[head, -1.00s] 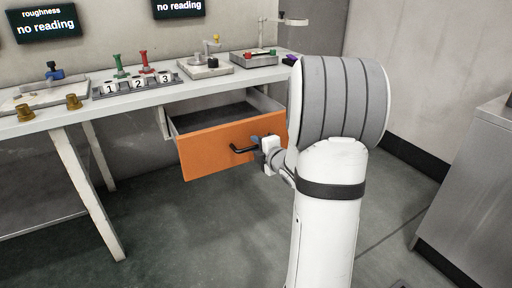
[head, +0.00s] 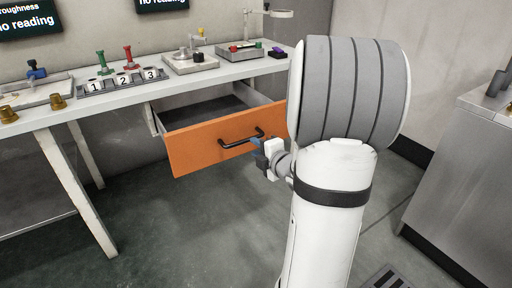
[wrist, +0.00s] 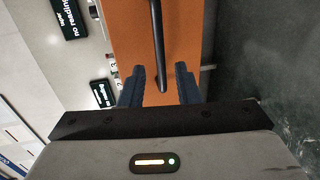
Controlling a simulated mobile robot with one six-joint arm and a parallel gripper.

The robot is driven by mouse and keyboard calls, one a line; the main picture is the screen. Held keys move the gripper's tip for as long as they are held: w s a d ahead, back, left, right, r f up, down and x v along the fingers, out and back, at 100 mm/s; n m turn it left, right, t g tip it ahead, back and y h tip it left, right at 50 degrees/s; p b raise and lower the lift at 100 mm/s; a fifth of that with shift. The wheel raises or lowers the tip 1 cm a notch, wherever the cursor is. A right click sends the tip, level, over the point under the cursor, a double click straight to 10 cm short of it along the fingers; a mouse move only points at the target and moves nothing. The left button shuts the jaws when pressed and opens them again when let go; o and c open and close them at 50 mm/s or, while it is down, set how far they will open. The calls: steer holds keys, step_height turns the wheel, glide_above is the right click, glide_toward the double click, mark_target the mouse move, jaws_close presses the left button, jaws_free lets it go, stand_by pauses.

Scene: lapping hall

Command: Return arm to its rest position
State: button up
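My gripper (head: 259,154) is just in front of the orange drawer (head: 195,150), near the right part of its black handle (head: 242,138). In the wrist view my gripper (wrist: 160,82) has its two blue fingers apart, with nothing held between them. The handle (wrist: 157,45) runs up the picture beyond the fingertips and looks clear of them. The drawer stands pulled out from under the bench, and its dark inside shows empty where visible. My arm hides the drawer's right end in the head view.
The bench (head: 120,100) holds a numbered rack (head: 122,82) with a green and a red tool, brass pieces (head: 57,101) and small instruments. A steel cabinet (head: 465,180) stands at the right. The floor (head: 190,235) in front of the drawer is clear.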

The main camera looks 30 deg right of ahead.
steer(key=s+a+r+m+g+h+p, duration=0.25)
steer(key=r+m+p, duration=0.25)
steer(key=r+p, duration=0.3)
steer(key=s+a+r+m+g+h+p, duration=0.1)
steer(key=a+r+m+g+p, duration=0.25)
steer(key=r+p, duration=0.5)
steer(key=s+a+r+m+g+y+p, duration=0.3)
steer(key=s+a+r+m+g+p, duration=0.4)
steer(key=s+a+r+p, duration=0.7)
steer(key=s+r+m+p, duration=0.1)
steer(key=s+m, duration=0.1)
steer(key=s, duration=0.1)
steer(key=shift+s+r+m+p, duration=0.2)
steer(key=shift+s+m+p, duration=0.05)
steer(key=shift+m+p, duration=0.1)
